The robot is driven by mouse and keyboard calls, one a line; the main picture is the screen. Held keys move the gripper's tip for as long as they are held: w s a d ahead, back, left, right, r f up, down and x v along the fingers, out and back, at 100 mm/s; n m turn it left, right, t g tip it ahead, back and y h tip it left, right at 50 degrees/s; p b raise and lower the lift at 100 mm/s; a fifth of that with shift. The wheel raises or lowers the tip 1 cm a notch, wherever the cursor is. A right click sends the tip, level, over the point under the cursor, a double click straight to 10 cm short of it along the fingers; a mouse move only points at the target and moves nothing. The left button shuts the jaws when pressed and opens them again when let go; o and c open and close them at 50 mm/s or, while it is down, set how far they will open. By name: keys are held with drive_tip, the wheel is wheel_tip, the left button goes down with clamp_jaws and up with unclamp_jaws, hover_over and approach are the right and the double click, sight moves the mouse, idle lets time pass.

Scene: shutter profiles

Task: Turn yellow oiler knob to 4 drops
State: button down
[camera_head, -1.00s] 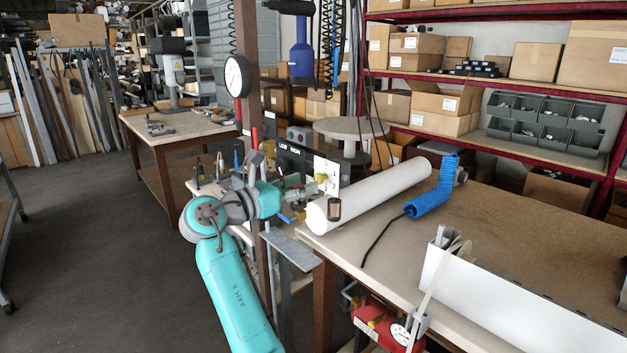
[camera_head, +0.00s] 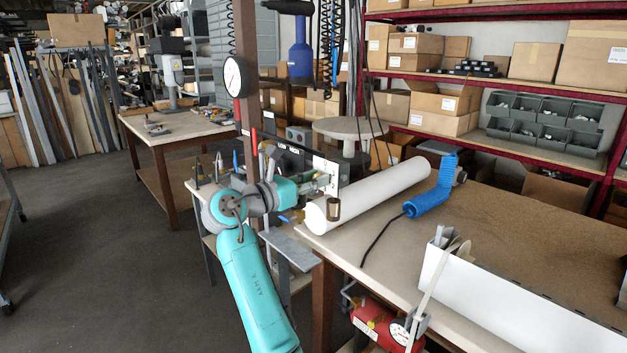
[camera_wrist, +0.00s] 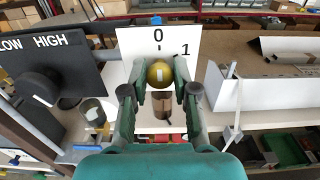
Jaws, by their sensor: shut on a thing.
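The yellow oiler knob (camera_wrist: 159,73) sits between my fingers in front of a white dial plate (camera_wrist: 133,43). In the wrist view the plate shows a 0 above the knob and a 1 to its upper right; other numbers are hidden. A pale mark on the knob looks roughly upright, towards the 0. My gripper (camera_wrist: 159,78) is shut on the knob, one finger on each side. The brown oiler cup (camera_wrist: 161,104) hangs below. In the head view my gripper (camera_head: 319,184) covers the knob, and the plate (camera_head: 326,169) shows only partly.
A black LOW/HIGH panel (camera_wrist: 62,75) with a dark knob (camera_wrist: 40,88) stands close to my left. A white roll (camera_head: 385,192) lies on the bench beside the oiler. A blue coiled hose (camera_head: 432,190) and a white channel (camera_head: 510,290) are farther right.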

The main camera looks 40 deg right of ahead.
drive_tip(key=shift+m, duration=0.4)
drive_tip(key=n, duration=2.5)
drive_tip(key=shift+w+f, duration=0.1)
drive_tip(key=shift+f, duration=0.2)
idle(1.7)
idle(0.4)
drive_tip(key=c, duration=0.9)
unclamp_jaws()
